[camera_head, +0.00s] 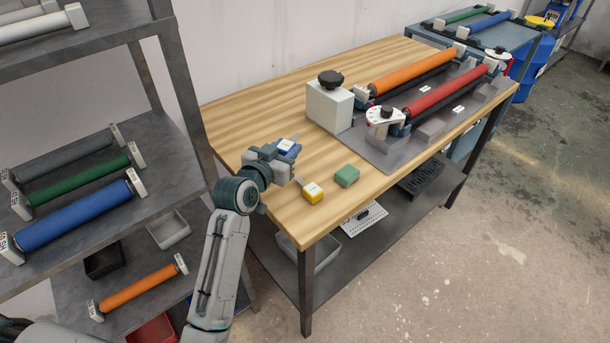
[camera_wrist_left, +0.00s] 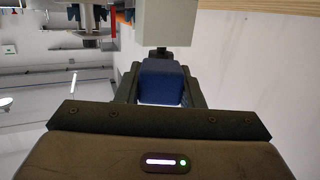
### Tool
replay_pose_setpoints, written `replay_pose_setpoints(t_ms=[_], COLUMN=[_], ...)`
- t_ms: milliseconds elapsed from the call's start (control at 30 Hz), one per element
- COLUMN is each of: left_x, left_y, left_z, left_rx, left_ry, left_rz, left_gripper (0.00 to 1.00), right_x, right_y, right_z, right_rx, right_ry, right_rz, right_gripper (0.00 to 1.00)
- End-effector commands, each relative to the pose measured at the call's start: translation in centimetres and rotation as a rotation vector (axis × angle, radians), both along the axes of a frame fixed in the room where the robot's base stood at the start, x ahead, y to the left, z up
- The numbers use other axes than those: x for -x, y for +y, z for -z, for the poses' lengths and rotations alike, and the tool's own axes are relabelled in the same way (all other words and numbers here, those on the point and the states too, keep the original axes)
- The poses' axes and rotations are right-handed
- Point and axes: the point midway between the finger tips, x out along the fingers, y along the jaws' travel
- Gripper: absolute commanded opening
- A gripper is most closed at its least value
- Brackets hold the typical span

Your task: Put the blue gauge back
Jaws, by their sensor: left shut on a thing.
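The blue gauge (camera_head: 287,146) is a small blue block with a white label on top. My left gripper (camera_head: 283,153) is shut on it over the left part of the wooden workbench. In the left wrist view the blue gauge (camera_wrist_left: 161,82) sits between the dark fingers. How high the blue gauge is above the bench is hard to tell. My right gripper is not in view.
A pale box with a black knob (camera_head: 330,106) stands behind the gauges. A machine with orange (camera_head: 411,72) and red (camera_head: 451,91) rollers is on the bench's right. A grey shelf rack with rollers (camera_head: 74,215) stands at left. Bare wood (camera_head: 262,105) lies behind the gripper.

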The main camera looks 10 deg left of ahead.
Motion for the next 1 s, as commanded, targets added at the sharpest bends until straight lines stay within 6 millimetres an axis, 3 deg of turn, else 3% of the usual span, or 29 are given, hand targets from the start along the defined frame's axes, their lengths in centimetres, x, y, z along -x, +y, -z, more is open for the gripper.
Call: replay_pose_setpoints(t_ms=[167,400,833,1000], left_x=[-1.3,-1.3,-1.3,-1.3], left_y=[0.1,0.1,0.1,0.1], left_z=[0.4,4.6,9.3,9.5], left_rx=[-0.006,-0.005,-0.005,-0.004], left_ry=[0.004,0.004,0.003,0.000], left_rz=[0.016,0.016,0.016,0.015], left_gripper=[0.07,0.07,0.07,0.07], right_x=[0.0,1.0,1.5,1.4], right_y=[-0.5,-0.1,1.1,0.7], right_z=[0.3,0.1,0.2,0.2], right_rx=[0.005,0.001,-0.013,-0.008], right_ry=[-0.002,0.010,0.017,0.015], right_rz=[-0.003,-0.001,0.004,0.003], right_gripper=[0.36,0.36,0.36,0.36])
